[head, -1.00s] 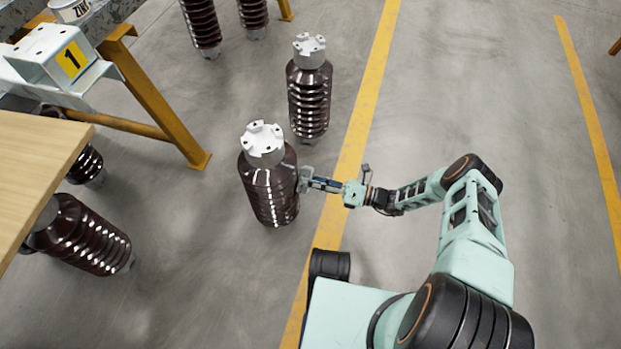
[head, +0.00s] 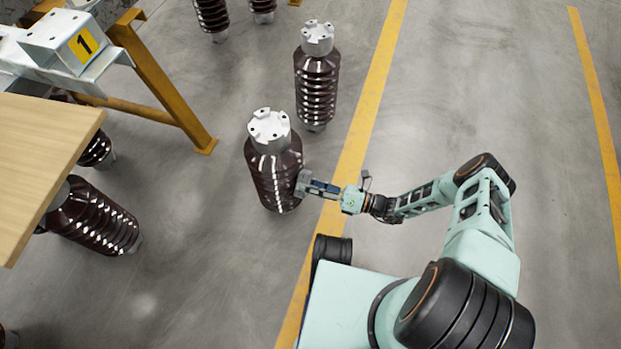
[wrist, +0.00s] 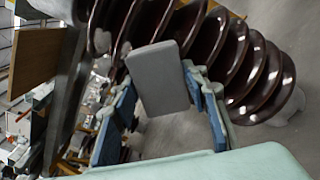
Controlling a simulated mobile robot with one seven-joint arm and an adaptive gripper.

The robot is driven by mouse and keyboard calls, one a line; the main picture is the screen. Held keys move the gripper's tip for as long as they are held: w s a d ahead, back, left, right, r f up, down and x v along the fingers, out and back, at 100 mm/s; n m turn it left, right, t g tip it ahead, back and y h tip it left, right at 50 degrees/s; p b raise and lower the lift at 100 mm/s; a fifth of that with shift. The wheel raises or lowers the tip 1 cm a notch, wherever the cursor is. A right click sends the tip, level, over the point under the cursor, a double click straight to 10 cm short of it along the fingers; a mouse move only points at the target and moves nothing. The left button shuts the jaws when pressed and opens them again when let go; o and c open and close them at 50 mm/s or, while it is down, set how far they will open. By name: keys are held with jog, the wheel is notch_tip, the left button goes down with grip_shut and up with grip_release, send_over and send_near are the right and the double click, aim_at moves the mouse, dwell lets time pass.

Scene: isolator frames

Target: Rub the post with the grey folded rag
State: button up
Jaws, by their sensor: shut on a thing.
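The post (head: 272,178) is a dark brown ribbed insulator with a pale metal cap, standing upright on the floor left of my gripper. It also shows in the wrist view (wrist: 225,55), its ribs filling the top, behind the rag. My gripper (head: 318,187) is shut on the grey folded rag (wrist: 158,78), a flat block between the blue-padded fingers. In the head view the rag (head: 302,184) is at the post's right side, at its ribbed body. It looks against the ribs or very close; I cannot tell whether it presses on them.
Another brown insulator (head: 316,90) stands just behind the post. More lie or stand at left (head: 95,215) beside a wooden tabletop (head: 45,155) and a yellow trestle leg (head: 165,85). A yellow floor line (head: 362,125) runs past the post. The floor to the right is clear.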

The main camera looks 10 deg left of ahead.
jog(key=shift+s+a, duration=0.1)
jog(key=shift+s, duration=0.15)
jog(key=d+b, duration=0.2)
jog(key=d, duration=0.4)
jog(key=shift+s+d, duration=0.1)
jog(key=shift+d, duration=0.05)
dwell(0.3)
jog(key=shift+s+d, duration=0.1)
jog(key=shift+d, duration=1.25)
